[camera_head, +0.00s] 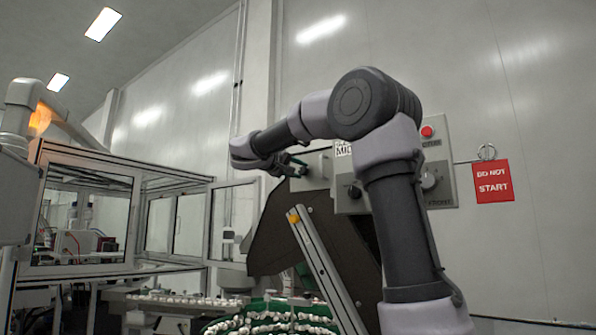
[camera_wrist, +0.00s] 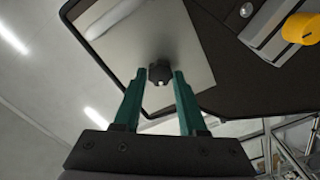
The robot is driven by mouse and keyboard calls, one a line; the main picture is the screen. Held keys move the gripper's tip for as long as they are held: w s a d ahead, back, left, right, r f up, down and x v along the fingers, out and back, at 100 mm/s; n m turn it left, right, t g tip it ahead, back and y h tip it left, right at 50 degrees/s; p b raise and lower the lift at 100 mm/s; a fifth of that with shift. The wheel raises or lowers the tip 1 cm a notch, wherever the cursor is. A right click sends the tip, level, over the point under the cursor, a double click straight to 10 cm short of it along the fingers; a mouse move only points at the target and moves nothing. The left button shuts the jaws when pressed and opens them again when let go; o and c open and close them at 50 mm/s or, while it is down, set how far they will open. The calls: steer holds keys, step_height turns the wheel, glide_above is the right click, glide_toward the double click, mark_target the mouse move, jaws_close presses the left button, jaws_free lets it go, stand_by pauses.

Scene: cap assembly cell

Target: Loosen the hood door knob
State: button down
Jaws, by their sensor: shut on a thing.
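The hood door knob (camera_wrist: 159,72) is a small dark knob on a light grey plate (camera_wrist: 125,45) in the wrist view. The plate is set against a dark hood panel, which also shows in the head view (camera_head: 300,235). My gripper (camera_wrist: 159,77) has its two teal fingers on either side of the knob, shut on it at the fingertips. In the head view my gripper (camera_head: 294,164) reaches to the upper part of the hood. The knob is too small and covered there to make out.
A grey control box with a red button (camera_head: 427,132) and a dark rotary handle (camera_head: 430,180) stands behind my arm. A red DO NOT START sign (camera_head: 493,181) hangs at right. A slanted rail (camera_head: 325,270) and a green bowl of white caps (camera_head: 275,323) lie below.

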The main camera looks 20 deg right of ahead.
steer(key=n, duration=0.4)
steer(key=shift+n, duration=0.3)
steer(key=n, duration=0.3)
steer(key=shift+n, duration=0.4)
steer(key=n, duration=0.3)
steer(key=shift+f, duration=0.1)
steer(key=shift+n, duration=2.1)
steer(key=shift+c, duration=2.3)
jaws_free()
